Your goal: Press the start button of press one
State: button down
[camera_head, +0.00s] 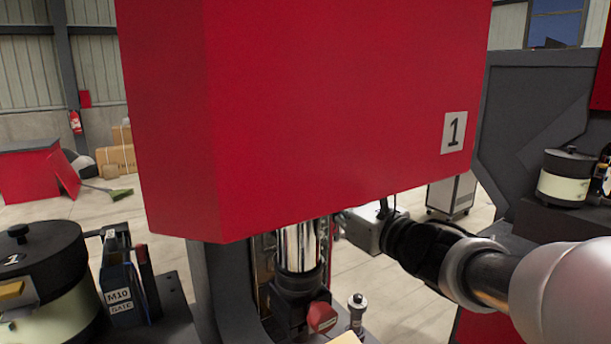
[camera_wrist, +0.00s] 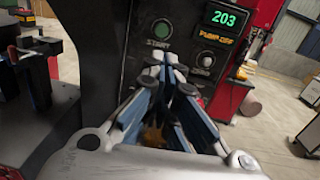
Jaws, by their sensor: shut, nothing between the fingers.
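The red press housing with a "1" label (camera_head: 454,133) fills the middle of the head view. In the wrist view, a dark control panel (camera_wrist: 140,62) carries a round green button (camera_wrist: 161,28) with the word START just below it. My gripper (camera_wrist: 168,60) is shut and empty, its fingertips pointing at the panel just below the START label in the picture. I cannot tell whether the tips touch the panel. In the head view, my gripper reaches in from the right under the housing's lower edge, and the control panel is hidden.
A second knob (camera_wrist: 204,60) sits right of the fingertips, below a green "203" display (camera_wrist: 223,18). The press ram (camera_head: 299,248) stands below the housing. A round feeder (camera_head: 60,270) and an M10 box (camera_head: 121,295) are at the left.

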jog(key=x, duration=1.4)
